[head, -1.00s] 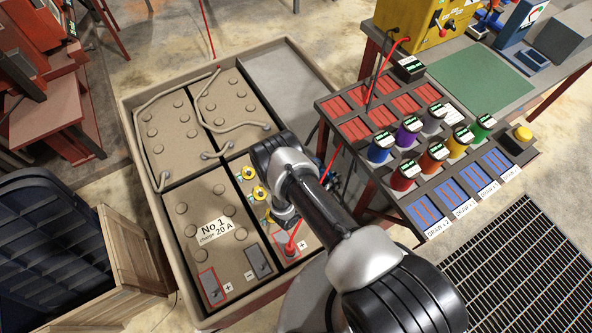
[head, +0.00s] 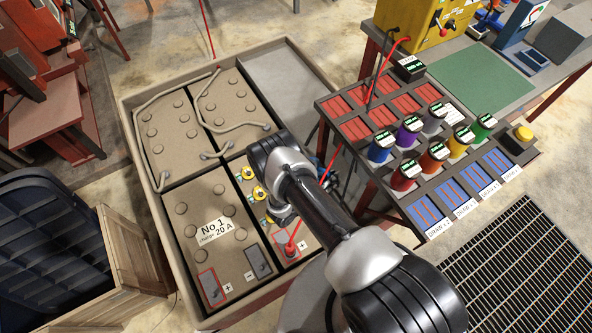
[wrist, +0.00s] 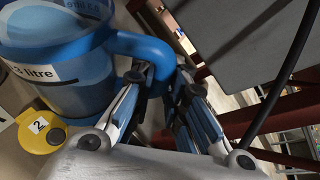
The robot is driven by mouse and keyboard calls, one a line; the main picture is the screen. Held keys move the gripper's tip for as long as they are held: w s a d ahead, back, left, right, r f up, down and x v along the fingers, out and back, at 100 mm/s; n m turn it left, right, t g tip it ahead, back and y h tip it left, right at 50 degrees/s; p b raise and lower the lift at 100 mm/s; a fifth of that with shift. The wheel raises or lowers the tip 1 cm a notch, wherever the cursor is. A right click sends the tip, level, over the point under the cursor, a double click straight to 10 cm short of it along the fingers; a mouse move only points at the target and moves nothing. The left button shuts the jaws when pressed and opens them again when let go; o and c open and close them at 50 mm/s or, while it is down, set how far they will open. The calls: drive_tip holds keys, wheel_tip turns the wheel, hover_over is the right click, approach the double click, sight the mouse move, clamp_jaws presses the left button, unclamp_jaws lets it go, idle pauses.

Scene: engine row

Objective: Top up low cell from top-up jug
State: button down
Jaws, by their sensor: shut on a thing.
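A yellow cap marked 2 (wrist: 38,128) shows just below the jug. In the head view the battery with yellow caps (head: 246,172) is partly hidden by my arm, which also hides the gripper and most of the jug. I cannot tell which cell is low.
Battery No 1 (head: 195,225) and two cabled batteries (head: 160,130) sit in the tray (head: 125,105). A rack with coloured pots (head: 408,172) stands to the right, beside a bench. A red lead (head: 340,155) runs near my arm. A wooden crate (head: 135,255) is at left.

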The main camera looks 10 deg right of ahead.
sight(328, 171)
drive_tip(key=shift+w+a+r+n+g+h+b, duration=0.3)
drive_tip(key=shift+w+a+r+n+h+b, duration=0.25)
drive_tip(key=shift+w+r+n, duration=0.2)
idle(2.6)
drive_tip(key=shift+a+r+n, duration=0.2)
drive_tip(key=shift+r+n, duration=0.25)
drive_tip(key=shift+r, duration=0.15)
idle(1.4)
drive_tip(key=shift+s+d+f, duration=0.1)
drive_tip(key=shift+f, duration=0.25)
drive_tip(key=shift+s+d+f+m+y+p, duration=0.55)
drive_tip(key=shift+s+d+f+m+p, duration=0.2)
drive_tip(key=shift+m, duration=0.35)
drive_tip(key=shift+d+f, duration=0.1)
drive_tip(key=shift+f, duration=0.25)
